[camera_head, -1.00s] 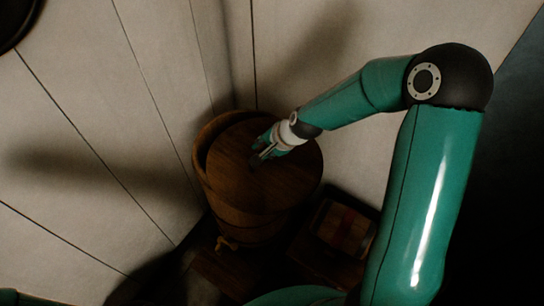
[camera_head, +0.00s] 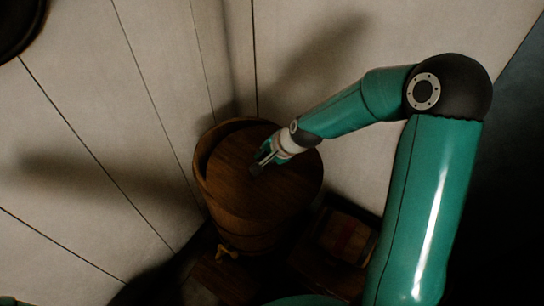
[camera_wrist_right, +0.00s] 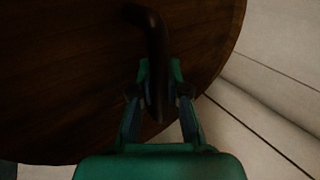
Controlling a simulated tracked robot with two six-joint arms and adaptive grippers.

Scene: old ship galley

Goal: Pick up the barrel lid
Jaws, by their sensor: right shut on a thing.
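The barrel lid (camera_head: 250,191) is a round, dark brown wooden disc on top of the wooden barrel (camera_head: 238,236). It sits off centre, and a crescent of the barrel's rim shows at the upper left. My right gripper (camera_head: 260,165) is at the lid's middle. In the right wrist view the lid (camera_wrist_right: 70,85) fills the upper left, and a dark curved handle (camera_wrist_right: 152,45) runs down between the fingers of my right gripper (camera_wrist_right: 160,92), which is shut on it. I cannot tell whether the lid touches the rim. My left gripper is not in view.
The barrel stands in a corner between pale plank walls (camera_head: 110,130). A brass-coloured tap (camera_head: 227,251) is low on its front. A dark wooden box with a reddish patch (camera_head: 345,237) lies to the right. A dark round thing (camera_head: 18,25) is at the top left.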

